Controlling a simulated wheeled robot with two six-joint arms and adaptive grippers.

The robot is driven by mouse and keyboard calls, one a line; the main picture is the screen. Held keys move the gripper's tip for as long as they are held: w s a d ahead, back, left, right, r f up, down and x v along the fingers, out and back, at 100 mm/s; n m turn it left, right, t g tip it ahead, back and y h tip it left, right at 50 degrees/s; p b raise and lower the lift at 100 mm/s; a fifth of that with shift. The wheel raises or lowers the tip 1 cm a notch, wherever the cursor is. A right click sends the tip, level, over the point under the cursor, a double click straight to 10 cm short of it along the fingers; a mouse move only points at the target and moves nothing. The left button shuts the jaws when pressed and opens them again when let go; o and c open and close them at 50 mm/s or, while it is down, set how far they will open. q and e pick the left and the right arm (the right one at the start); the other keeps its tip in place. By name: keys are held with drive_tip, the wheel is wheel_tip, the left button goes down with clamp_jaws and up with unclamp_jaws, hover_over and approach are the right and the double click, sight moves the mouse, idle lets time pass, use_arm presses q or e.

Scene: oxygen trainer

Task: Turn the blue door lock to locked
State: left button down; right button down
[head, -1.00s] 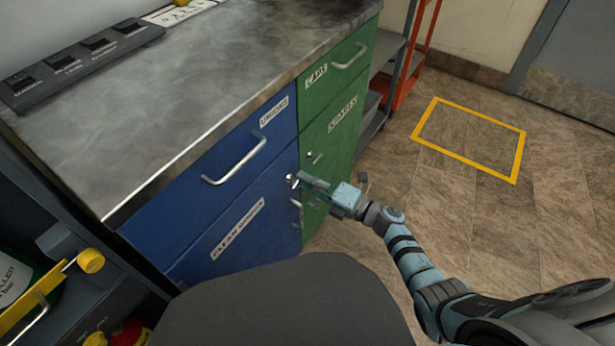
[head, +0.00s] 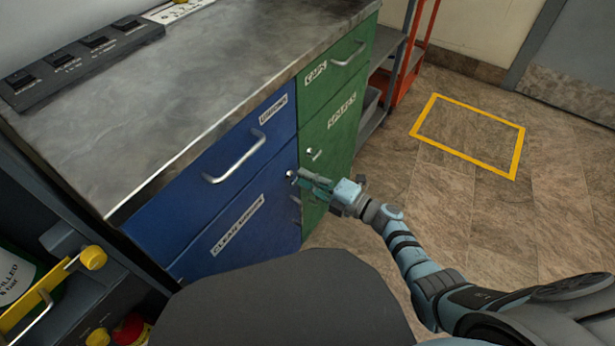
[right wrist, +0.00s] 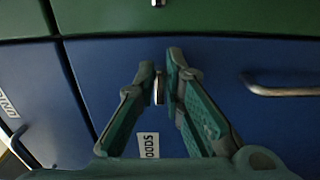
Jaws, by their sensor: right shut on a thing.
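The blue door (head: 238,226) is the lower front of the blue cabinet, closed, with a label reading CLEAN GOODS. Its lock (head: 290,174) is a small silver piece near the door's upper right corner. My right gripper (head: 301,176) reaches it from the right. In the right wrist view the fingers (right wrist: 166,80) are closed around the thin silver lock piece (right wrist: 158,88), which stands edge-on between the fingertips. The fingertips hide part of the lock, and I cannot read its locked or unlocked marking. My left gripper is not in view.
Above the door is a blue drawer with a bar handle (head: 236,160). A green cabinet (head: 333,140) with its own lock (head: 314,154) stands beside it. The door's handle (right wrist: 282,90) is close to the gripper. A grey worktop (head: 190,90) lies above; floor at right is clear.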

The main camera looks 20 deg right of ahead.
drive_tip(key=c, duration=1.7)
unclamp_jaws()
drive_tip(key=v, duration=1.2)
